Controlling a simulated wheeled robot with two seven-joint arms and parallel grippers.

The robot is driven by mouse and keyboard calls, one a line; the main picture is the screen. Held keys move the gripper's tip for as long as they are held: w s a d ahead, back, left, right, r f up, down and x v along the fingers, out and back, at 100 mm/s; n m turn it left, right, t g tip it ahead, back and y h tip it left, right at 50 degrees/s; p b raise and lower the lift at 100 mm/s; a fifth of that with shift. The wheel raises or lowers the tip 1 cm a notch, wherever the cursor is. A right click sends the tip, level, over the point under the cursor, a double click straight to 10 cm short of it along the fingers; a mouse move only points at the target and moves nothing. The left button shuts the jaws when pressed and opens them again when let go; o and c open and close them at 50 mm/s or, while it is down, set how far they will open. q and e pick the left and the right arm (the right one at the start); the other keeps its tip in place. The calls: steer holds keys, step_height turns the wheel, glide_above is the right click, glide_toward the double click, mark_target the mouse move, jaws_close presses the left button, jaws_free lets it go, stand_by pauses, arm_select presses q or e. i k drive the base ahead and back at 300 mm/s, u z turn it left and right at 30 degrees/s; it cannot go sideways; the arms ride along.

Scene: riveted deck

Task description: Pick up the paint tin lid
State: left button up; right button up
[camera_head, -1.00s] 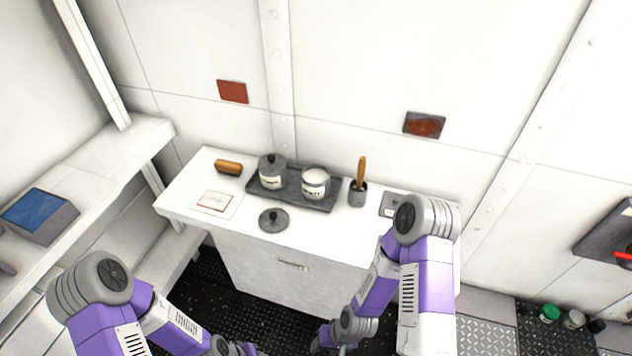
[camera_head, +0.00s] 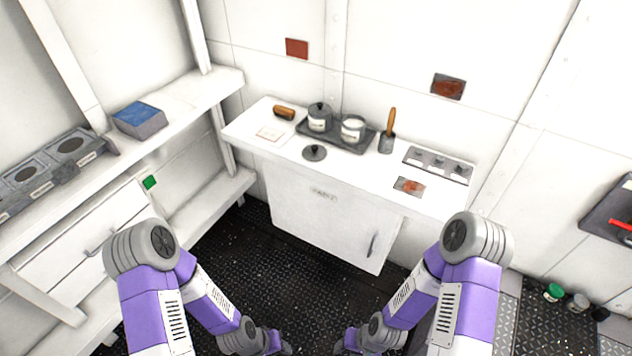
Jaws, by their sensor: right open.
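The paint tin lid (camera_head: 314,154), a dark grey disc with a knob, lies on the white counter (camera_head: 345,172) near its front edge. Behind it, a dark tray (camera_head: 372,144) holds a lidded tin (camera_head: 319,122) and an open tin (camera_head: 352,131) with white inside. My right gripper (camera_head: 341,347) is at the bottom edge, low in front of the counter, open and well apart from the lid. My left gripper (camera_head: 284,348) is at the bottom edge too, mostly cut off, its jaws unclear.
A brush in a grey cup (camera_head: 386,144), a wooden-handled item (camera_head: 284,113), a card (camera_head: 270,133) and a switch panel (camera_head: 437,164) are on the counter. A shelf with a blue-topped box (camera_head: 139,118) runs along the left. Dark floor before the counter is clear.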

mark_target(312, 152)
steer(key=u, duration=1.15)
steer(key=i, duration=0.95)
steer(key=z, duration=0.2)
